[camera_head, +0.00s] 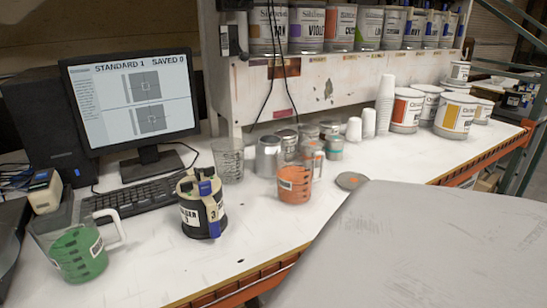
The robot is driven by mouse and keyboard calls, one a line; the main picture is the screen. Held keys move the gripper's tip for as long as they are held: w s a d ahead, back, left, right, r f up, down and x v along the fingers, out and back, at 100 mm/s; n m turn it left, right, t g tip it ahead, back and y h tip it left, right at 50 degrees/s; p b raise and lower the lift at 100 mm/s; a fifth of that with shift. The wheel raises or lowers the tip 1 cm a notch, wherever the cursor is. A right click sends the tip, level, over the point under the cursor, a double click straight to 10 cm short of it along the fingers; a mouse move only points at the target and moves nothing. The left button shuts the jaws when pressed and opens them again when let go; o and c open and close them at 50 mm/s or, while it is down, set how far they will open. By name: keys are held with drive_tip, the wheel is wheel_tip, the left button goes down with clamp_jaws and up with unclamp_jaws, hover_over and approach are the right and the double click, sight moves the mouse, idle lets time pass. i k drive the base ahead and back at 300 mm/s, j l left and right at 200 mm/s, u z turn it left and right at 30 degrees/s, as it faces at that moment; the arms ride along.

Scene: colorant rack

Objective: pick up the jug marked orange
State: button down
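A clear jug with orange in its lower part (295,184) stands upright on the white workbench, right of the middle of the bench. My gripper is not in view. A large pale grey shape covers the lower right and hides that part of the scene.
A black can with a blue and yellow clamp (203,207) stands left of the orange jug. An empty clear jug (229,160) and a metal pitcher (267,157) stand behind. A flat grey disc (351,181) lies right. White workbench (150,275) is clear in front.

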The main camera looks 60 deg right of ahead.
sight(295, 163)
drive_tip(key=z, duration=1.8)
drive_tip(key=i+j+z, duration=0.3)
drive_tip(key=i, duration=0.2)
